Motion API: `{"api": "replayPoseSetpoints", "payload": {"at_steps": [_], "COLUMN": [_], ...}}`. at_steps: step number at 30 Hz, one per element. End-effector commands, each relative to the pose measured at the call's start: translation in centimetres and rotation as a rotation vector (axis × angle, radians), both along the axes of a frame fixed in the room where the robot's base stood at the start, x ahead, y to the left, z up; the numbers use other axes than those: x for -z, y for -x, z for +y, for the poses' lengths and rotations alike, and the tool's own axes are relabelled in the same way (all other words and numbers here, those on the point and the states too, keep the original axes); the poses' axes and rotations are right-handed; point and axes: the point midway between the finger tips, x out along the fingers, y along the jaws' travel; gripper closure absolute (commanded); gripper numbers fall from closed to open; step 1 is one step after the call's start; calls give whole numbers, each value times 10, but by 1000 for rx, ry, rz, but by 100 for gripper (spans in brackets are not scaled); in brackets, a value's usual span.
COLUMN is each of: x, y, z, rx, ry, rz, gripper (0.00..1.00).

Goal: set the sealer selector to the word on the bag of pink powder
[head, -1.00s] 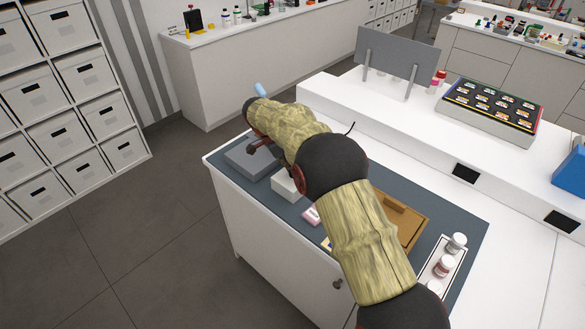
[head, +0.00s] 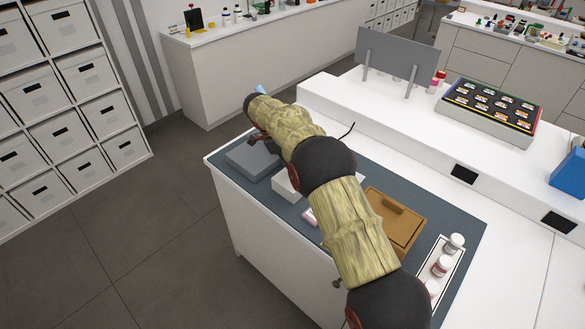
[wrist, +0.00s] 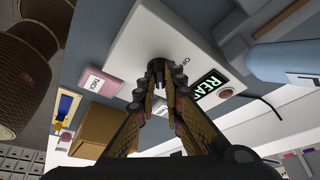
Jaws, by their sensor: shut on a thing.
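The sealer (wrist: 150,40) is a pale box with a lit green display (wrist: 207,88) that shows letters starting "REA", the rest cut by its edge. A dark selector knob (wrist: 157,66) is on its face, with small print beside it, partly hidden. My gripper (wrist: 158,75) is shut on the knob, its fingertips on either side. The knob's exact pointing is not readable. The bag of pink powder (wrist: 97,82) lies beside the sealer with a white label that appears to read "THICK".
A brown wooden box (head: 400,215) and a white tray (head: 460,262) of jars are on the dark mat. A grey block (head: 250,160) stands at the mat's far left end. A raised white ledge (head: 350,120) runs behind. A dark cable (wrist: 268,104) trails from the sealer.

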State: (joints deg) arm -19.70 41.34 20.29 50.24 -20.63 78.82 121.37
Motion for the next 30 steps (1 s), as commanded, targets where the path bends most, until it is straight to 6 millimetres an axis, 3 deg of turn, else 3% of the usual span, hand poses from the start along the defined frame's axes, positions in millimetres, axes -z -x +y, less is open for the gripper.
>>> {"api": "replayPoseSetpoints", "payload": {"at_steps": [1, 4, 5, 14, 24, 30], "x": [9, 9, 9, 8, 3, -22], "y": [4, 4, 4, 4, 2, 0], "z": [-1, -1, -1, -1, 1, 11], "rx": [3, 3, 2, 1, 0, -1], "ry": [4, 3, 3, 4, 1, 1], "rz": [15, 15, 16, 14, 8, 3], "gripper": [100, 100, 90, 73, 72, 72]}}
